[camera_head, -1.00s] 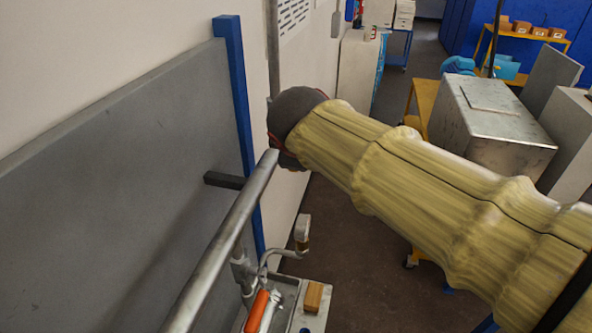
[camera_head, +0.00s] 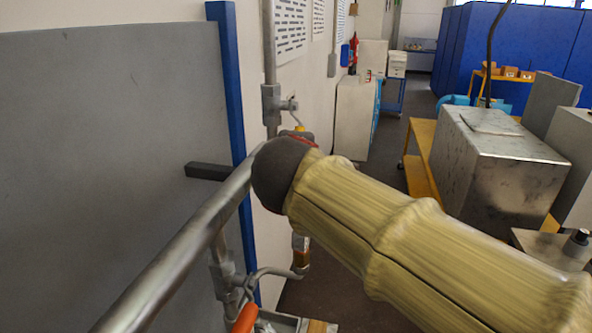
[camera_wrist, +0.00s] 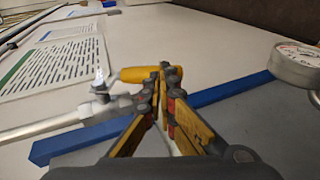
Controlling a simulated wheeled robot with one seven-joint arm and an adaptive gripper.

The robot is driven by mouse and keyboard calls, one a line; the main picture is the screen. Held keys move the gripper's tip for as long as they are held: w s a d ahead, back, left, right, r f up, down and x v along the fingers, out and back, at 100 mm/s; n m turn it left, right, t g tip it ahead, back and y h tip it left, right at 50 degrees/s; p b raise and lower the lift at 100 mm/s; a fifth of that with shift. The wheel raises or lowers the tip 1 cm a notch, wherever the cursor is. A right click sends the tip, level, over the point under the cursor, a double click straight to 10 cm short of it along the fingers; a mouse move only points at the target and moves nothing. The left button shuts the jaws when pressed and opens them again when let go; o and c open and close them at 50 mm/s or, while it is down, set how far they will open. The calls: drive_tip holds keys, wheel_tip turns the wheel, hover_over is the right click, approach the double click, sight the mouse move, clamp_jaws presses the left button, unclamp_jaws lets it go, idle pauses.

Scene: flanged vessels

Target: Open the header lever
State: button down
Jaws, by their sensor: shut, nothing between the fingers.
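A valve (camera_wrist: 101,96) with a yellow lever (camera_wrist: 138,74) sits on a pipe in the wrist view. In the head view the valve (camera_head: 271,104) is on a vertical pipe by the wall, with a bit of yellow lever (camera_head: 299,127) showing. My dark wrist and sleeved arm hide most of my gripper there. An orange handle (camera_head: 246,318) shows lower down, apart from my gripper.
A thick grey pipe (camera_head: 165,258) runs close beside my wrist. A grey panel (camera_head: 110,150) with a blue post (camera_head: 232,90) stands on the left. A round gauge (camera_wrist: 297,64) is at the right of the wrist view. Metal boxes (camera_head: 497,150) stand at the right.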

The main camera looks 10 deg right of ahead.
drive_tip(key=shift+w+d+f+b, duration=0.3)
drive_tip(key=shift+w+f+b, duration=0.2)
drive_tip(key=shift+w+b, duration=0.15)
drive_tip(key=shift+w+d+f+b, duration=0.25)
drive_tip(key=shift+w+f+b, duration=0.2)
drive_tip(key=shift+w+b, duration=0.2)
drive_tip(key=shift+w, duration=0.15)
drive_tip(key=shift+f, duration=0.1)
